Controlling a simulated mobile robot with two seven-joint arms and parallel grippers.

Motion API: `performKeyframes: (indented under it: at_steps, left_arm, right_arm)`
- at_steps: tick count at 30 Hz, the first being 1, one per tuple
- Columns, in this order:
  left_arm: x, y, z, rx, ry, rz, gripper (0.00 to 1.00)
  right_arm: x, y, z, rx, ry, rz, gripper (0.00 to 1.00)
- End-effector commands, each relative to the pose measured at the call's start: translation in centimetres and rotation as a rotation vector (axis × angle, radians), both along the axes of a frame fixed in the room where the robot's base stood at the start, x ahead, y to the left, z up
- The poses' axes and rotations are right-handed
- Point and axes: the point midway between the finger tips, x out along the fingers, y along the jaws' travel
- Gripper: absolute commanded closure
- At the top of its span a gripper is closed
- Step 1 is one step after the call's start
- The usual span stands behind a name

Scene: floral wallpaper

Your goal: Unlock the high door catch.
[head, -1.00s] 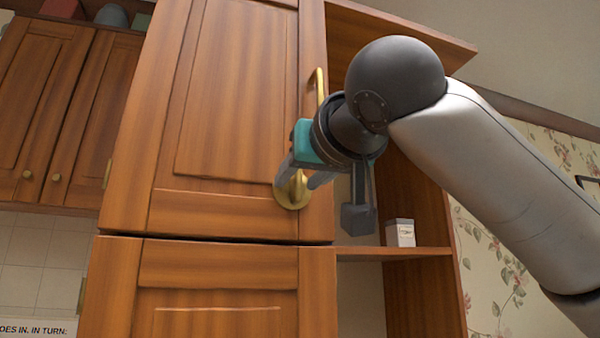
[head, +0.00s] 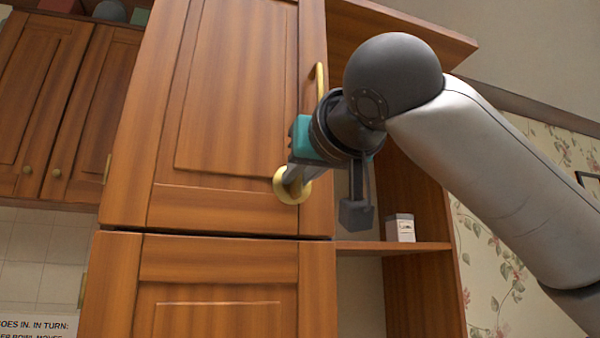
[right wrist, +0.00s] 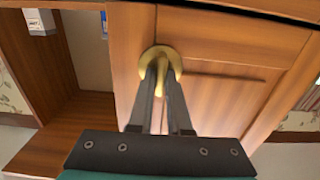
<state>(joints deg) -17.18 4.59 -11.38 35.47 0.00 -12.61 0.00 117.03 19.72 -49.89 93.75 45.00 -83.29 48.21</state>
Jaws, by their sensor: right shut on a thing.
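The door catch is a round brass plate with a turn piece (head: 280,184), low on the right edge of the tall wooden cupboard door (head: 235,90). My right gripper (head: 296,182) is shut on the catch's turn piece, and its fingers hide part of it. In the right wrist view the brass catch (right wrist: 160,60) shows between and beyond the two fingertips (right wrist: 160,78). The upper door lies flush above the lower door (head: 215,290), with a dark gap between them. My left gripper is not in view.
A brass bar handle (head: 319,82) stands above the catch on the same door. Open shelves to the right hold a small white box (head: 400,228). Another wooden cupboard (head: 60,110) hangs at the left. A printed notice (head: 38,326) is at the bottom left.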

Motion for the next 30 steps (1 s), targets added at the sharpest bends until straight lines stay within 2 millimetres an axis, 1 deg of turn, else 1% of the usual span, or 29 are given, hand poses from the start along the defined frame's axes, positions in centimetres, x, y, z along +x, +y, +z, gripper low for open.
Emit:
performKeyframes:
  at_steps: [8, 14, 20, 30]
  left_arm:
    - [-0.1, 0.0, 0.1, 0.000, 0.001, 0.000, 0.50]
    - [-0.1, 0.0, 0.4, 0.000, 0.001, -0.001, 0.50]
    - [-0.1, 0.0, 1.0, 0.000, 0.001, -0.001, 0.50]
    - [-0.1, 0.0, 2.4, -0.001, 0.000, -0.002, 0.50]
  right_arm:
    - [0.0, 0.0, 0.0, -0.010, -0.003, 0.000, 1.00]
    - [0.0, 0.1, 0.1, -0.068, -0.022, 0.002, 1.00]
    - [0.0, 0.1, 0.1, -0.199, -0.065, 0.001, 1.00]
    - [-0.1, 0.3, 0.1, -0.501, -0.164, 0.001, 1.00]
